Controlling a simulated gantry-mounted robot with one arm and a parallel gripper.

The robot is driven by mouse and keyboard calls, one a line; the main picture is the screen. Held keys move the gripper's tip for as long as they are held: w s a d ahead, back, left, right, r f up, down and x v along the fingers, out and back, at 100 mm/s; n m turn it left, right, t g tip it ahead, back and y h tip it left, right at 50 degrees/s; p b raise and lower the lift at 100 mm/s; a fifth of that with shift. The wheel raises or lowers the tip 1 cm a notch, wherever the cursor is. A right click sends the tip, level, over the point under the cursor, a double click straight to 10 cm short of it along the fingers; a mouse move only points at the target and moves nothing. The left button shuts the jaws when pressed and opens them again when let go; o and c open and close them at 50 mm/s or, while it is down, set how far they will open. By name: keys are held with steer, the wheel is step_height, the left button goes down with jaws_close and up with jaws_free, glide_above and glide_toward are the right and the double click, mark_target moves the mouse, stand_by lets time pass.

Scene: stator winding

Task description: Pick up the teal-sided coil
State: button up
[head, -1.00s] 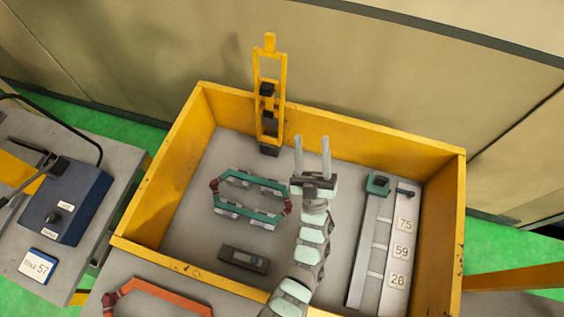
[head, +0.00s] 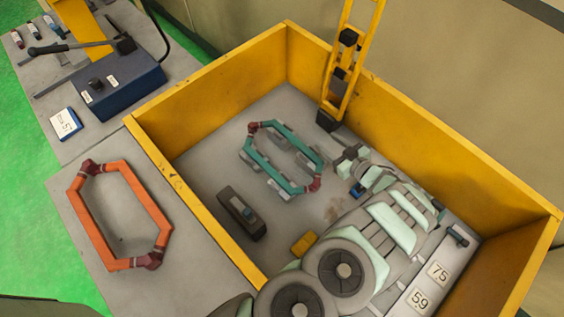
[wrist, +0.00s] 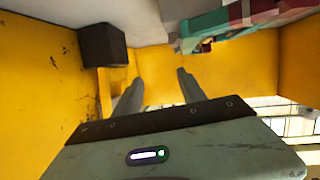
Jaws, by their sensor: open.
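The teal-sided coil (head: 262,168) is a flat six-sided ring with dark red corner pieces. It lies on small grey supports on the floor of the yellow-walled box. My gripper (head: 343,154) is open and empty, just right of the coil in the head view and apart from it. In the wrist view both fingers of my gripper (wrist: 160,80) show with nothing between them. Part of the coil (wrist: 205,27), teal and red, shows at upper right, beyond the fingers and off to one side. The rest of it is cut off by the frame edge.
A yellow upright frame (head: 361,62) with black parts stands behind my gripper. The yellow box wall (head: 215,99) surrounds the floor. A dark grey block (head: 238,213) and a small yellow block (head: 303,243) sit near the front. An orange coil (head: 87,221) lies outside, left.

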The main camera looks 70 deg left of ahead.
steer(key=g+h+b, duration=0.1)
steer(key=g, duration=0.1)
glide_toward(299, 144)
steer(key=shift+a+r+n, duration=0.15)
steer(key=shift+a+n, duration=0.15)
steer(key=shift+a, duration=0.5)
steer(key=shift+h, duration=0.3)
steer(key=x, duration=0.4)
steer(key=shift+s+a, duration=0.2)
steer(key=shift+a, duration=0.1)
steer(key=x, duration=0.5)
steer(key=shift+s+d+f+b, duration=0.1)
steer(key=shift+d+f+b, duration=0.1)
steer(key=shift+f+b, duration=0.15)
steer(key=shift+s+a, duration=0.1)
steer(key=shift+a, duration=0.3)
steer(key=shift+c, duration=0.5)
jaws_close()
